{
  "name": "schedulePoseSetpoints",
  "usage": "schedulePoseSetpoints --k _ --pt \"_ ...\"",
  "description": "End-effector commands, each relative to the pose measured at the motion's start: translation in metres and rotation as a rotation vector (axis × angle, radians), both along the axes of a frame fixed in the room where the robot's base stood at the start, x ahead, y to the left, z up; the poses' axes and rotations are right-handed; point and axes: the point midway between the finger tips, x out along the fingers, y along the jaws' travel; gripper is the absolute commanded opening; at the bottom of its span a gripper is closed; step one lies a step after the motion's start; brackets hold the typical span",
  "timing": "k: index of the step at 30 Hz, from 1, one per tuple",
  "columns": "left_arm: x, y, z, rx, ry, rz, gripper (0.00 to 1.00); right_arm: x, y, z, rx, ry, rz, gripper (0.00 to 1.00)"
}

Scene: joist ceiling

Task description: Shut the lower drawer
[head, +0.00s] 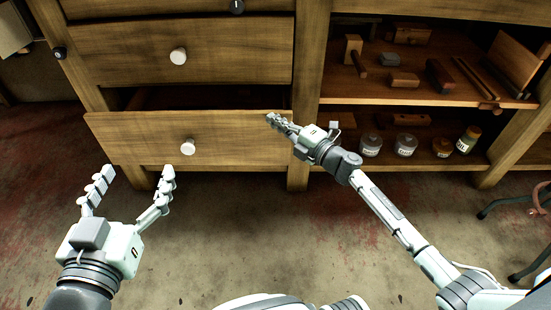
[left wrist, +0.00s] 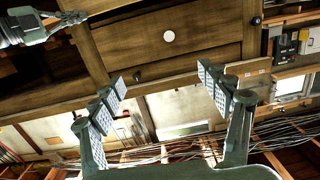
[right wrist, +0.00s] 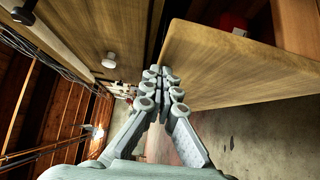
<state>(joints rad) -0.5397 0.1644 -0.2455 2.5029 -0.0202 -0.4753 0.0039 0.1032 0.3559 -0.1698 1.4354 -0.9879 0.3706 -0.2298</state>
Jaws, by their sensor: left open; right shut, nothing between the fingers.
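The lower drawer (head: 130,133) of the wooden cabinet stands partly open, its front jutting out, with a dark gap above it. Its round white knob (head: 188,146) is at the middle of the front. My right gripper (head: 270,118) is shut and empty, with its fingertips at the upper right end of the drawer front. In the right wrist view the fingertips (right wrist: 163,74) lie close to the corner of a wooden panel (right wrist: 235,70); I cannot tell if they touch. My left gripper (head: 136,172) is open and empty, in front of the drawer's lower left part.
The upper drawer (head: 120,52) with its white knob (head: 178,56) looks shut. Open shelves (head: 420,98) to the right hold wooden blocks, tools and several jars. Bare concrete floor (head: 240,220) lies in front. A dark metal stand leg (head: 500,204) is at the right.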

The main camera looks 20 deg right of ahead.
Motion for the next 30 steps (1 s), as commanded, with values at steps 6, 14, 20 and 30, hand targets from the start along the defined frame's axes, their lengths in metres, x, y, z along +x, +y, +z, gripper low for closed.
schedulePoseSetpoints --k 6,14,20,30 --pt "-0.013 -0.028 0.070 -0.167 -0.331 -0.062 0.77 0.048 -0.018 -0.001 -0.001 -0.005 -0.008 0.00" --pt "-0.031 -0.021 0.119 -0.271 -0.635 -0.062 0.77 0.088 -0.032 0.000 -0.001 -0.004 -0.009 0.00" --pt "-0.043 -0.012 0.138 -0.309 -0.779 -0.056 0.77 0.106 -0.038 0.001 0.000 -0.004 -0.009 0.00" --pt "-0.046 -0.011 0.142 -0.315 -0.804 -0.055 0.77 0.108 -0.038 0.002 0.000 -0.002 -0.006 0.00"
